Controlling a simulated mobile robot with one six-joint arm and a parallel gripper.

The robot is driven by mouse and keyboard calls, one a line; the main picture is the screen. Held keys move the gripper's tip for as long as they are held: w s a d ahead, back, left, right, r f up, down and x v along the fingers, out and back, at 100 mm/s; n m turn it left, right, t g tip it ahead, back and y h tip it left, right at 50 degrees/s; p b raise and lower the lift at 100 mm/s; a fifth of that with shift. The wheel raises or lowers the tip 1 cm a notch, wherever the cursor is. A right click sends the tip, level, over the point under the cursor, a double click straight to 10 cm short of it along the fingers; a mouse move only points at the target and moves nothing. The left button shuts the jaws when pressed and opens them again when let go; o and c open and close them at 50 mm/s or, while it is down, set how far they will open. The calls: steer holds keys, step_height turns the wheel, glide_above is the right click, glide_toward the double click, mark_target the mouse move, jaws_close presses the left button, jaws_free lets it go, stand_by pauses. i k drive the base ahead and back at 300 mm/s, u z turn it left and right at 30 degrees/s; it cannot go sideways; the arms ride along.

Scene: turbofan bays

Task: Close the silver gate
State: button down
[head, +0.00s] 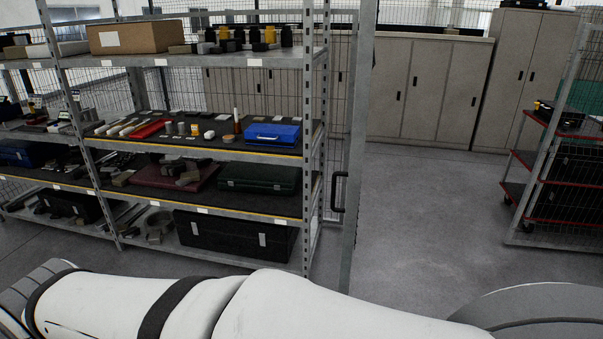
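The silver gate (356,160) shows as a tall grey metal upright with wire mesh to its left, just right of the shelving rack. A black pull handle (340,192) sits beside this upright at about mid height. Much of the mesh is hidden behind the rack. The gap to the right of the upright is open, with bare floor showing through to the cabinets. My gripper is not in view. My white arm crosses the bottom of the head view, in front of the rack and well apart from the handle in the picture.
A metal shelving rack (311,150) loaded with cases, tools and boxes fills the left. Beige cabinets (421,90) stand along the back. A red-shelved cart (521,195) stands at right behind a slanting metal post. The grey floor (430,220) between is clear.

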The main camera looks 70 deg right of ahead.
mark_target(366, 57)
steer(key=z, duration=2.75)
steer(key=i, duration=0.95)
steer(key=z, duration=0.9)
steer(key=k, duration=0.85)
steer(key=u, duration=0.35)
